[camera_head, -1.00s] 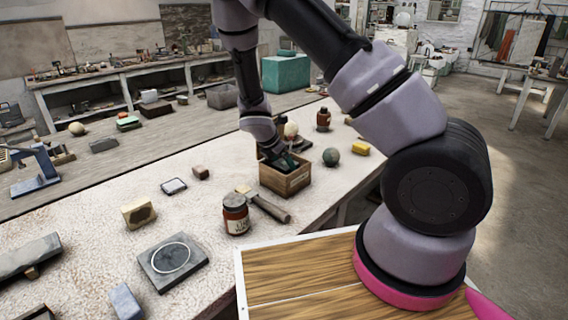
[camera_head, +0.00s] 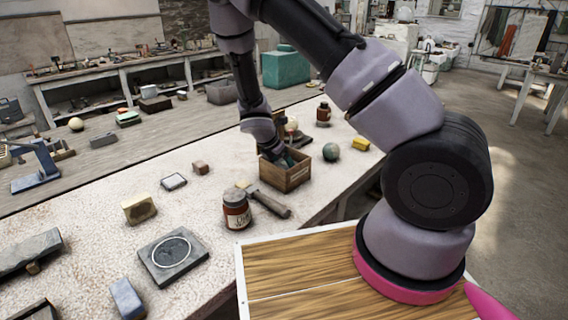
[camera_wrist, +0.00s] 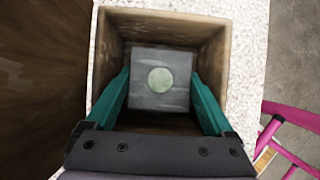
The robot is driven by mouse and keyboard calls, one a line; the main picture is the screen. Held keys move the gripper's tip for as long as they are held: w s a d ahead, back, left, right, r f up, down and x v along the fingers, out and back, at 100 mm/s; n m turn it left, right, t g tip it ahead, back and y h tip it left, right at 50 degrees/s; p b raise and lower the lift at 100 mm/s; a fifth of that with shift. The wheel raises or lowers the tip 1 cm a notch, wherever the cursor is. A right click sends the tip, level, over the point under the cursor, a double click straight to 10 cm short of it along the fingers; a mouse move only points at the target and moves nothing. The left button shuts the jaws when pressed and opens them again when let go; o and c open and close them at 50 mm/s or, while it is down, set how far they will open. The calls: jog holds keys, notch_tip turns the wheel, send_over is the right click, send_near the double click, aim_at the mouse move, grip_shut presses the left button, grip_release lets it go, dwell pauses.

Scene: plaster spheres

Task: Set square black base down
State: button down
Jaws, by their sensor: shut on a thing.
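The square black base (camera_wrist: 147,95) shows in the wrist view as a dark grey square block with a pale green round patch (camera_wrist: 160,79) in its middle. My gripper (camera_wrist: 160,83) has its teal fingers on the left and right sides of the block, shut on it. The block is inside an open wooden box (camera_wrist: 214,62), between its walls; whether it touches the box floor I cannot tell. In the head view my gripper (camera_head: 283,157) reaches down into the wooden box (camera_head: 289,180) on the table, and the block is hidden there.
A slab with a white ring (camera_head: 187,262) lies on the pale table (camera_head: 200,225).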

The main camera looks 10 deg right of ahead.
jog(key=shift+f, duration=0.4)
grip_release()
jog(key=shift+r, duration=1.95)
jog(key=shift+r, duration=0.1)
